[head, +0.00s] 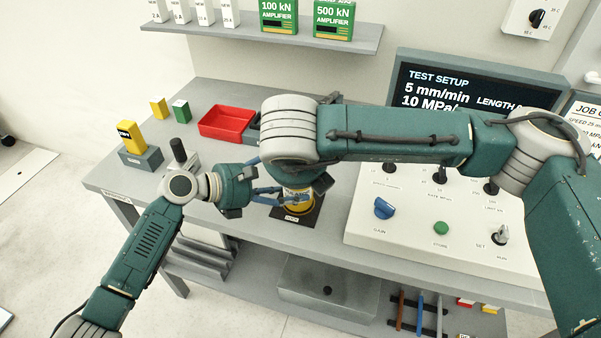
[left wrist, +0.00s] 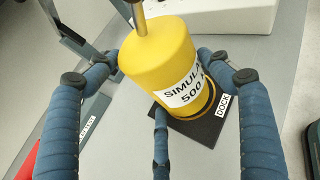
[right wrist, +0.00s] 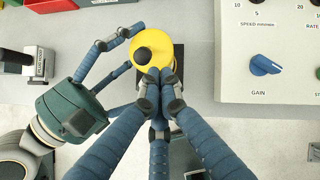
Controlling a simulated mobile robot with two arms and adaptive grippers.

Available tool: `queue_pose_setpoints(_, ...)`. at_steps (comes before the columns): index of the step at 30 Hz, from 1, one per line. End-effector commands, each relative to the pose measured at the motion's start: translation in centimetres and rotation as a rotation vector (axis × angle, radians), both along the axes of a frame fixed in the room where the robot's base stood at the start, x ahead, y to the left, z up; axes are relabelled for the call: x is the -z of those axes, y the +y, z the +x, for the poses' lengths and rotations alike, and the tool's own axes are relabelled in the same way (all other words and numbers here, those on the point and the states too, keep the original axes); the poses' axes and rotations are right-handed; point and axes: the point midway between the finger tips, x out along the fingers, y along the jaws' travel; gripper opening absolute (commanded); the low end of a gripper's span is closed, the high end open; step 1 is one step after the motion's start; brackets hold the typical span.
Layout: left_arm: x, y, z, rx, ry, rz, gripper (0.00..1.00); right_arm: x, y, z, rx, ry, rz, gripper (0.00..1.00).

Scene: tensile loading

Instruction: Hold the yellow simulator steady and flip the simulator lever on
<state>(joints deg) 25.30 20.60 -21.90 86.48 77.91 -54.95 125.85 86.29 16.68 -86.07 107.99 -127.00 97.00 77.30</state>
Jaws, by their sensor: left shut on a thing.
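The yellow simulator (left wrist: 162,62) stands on the dark dock plate (left wrist: 196,128), its label partly readable. In the head view, the simulator (head: 298,204) is partly covered by my arms. My left gripper (head: 275,192) comes from the left and is shut on the simulator's body, with blue fingers around its sides in the left wrist view. The simulator lever shows as a metal rod (left wrist: 140,20) on top and as a dark knob (right wrist: 152,48) from above. My right gripper (right wrist: 160,78) has its fingertips together over the simulator's near edge, close to the knob; whether they touch it is unclear.
A control panel (head: 460,232) with knobs stands close on the right. A red bin (head: 227,122) lies behind, and a yellow block in a grey holder (head: 140,158) stands at left. A shelf (head: 285,38) with amplifier boxes hangs above.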

Motion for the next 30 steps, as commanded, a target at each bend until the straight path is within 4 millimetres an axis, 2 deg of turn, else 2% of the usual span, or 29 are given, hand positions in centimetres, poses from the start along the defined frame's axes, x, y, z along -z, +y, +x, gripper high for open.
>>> queue_pose_setpoints(15,0.4,0.2,0.0,-0.001,0.002,0.007,0.36,-0.5,-0.1,0.4,-0.003,0.131,0.046,0.00)
queue_pose_setpoints(30,0.4,0.1,0.0,0.000,0.002,0.008,0.36,-1.3,-0.3,1.0,-0.008,0.173,0.064,0.00)
